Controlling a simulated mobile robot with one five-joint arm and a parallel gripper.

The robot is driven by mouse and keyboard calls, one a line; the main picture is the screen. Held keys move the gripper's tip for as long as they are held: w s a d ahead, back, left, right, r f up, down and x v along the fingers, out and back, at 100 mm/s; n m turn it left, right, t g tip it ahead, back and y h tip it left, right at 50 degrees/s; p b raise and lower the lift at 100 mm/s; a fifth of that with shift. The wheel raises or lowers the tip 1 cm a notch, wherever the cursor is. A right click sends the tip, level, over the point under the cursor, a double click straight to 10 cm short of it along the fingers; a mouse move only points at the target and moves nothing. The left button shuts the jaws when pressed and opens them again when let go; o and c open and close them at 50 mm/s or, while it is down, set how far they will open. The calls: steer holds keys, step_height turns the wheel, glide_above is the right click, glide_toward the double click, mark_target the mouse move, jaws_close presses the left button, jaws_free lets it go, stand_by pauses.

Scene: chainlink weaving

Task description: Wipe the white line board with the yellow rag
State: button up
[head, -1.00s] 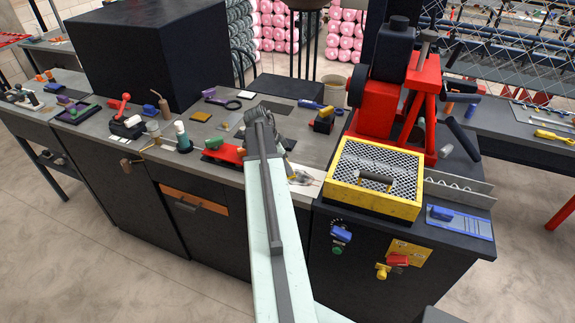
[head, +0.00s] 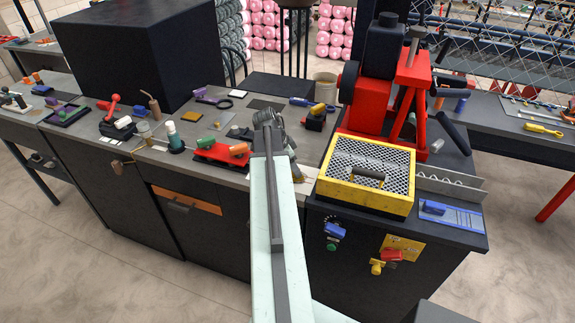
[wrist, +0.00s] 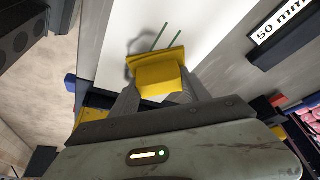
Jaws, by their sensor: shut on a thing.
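A yellow rag (wrist: 158,78) is pinched between the two grey fingers of my gripper (wrist: 160,95) in the wrist view. The white line board (wrist: 205,28) lies beneath and beyond the rag, with two thin green lines (wrist: 165,37) just past the rag's far edge. The rag casts a shadow on the board; I cannot tell whether it touches. In the head view my arm hides the rag and most of the board. My gripper (head: 284,150) is only partly visible there, over the bench.
A yellow-framed mesh box (head: 365,206) and a red press stand (head: 410,85) are close on the right. A red tool (head: 215,152) lies left of my arm. A dark block labelled "50 mm" (wrist: 285,22) borders the board in the wrist view.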

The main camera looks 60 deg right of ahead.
steer(key=shift+s+d, duration=0.2)
steer(key=shift+s, duration=1.1)
steer(key=shift+s+d, duration=0.2)
steer(key=shift+s, duration=1.1)
steer(key=shift+s+a+r, duration=0.1)
steer(key=shift+s+a, duration=0.1)
steer(key=shift+a, duration=1.1)
steer(key=shift+w+a, duration=0.15)
steer(key=shift+w, duration=1.45)
steer(key=shift+w+a, duration=0.2)
steer(key=shift+w, duration=0.9)
steer(key=shift+w+a, duration=0.15)
steer(key=shift+w, duration=0.9)
steer(key=shift+w, duration=0.1)
steer(key=shift+w+a, duration=0.15)
steer(key=shift+w, duration=0.7)
steer(key=shift+w+a, duration=0.15)
steer(key=shift+w, duration=0.65)
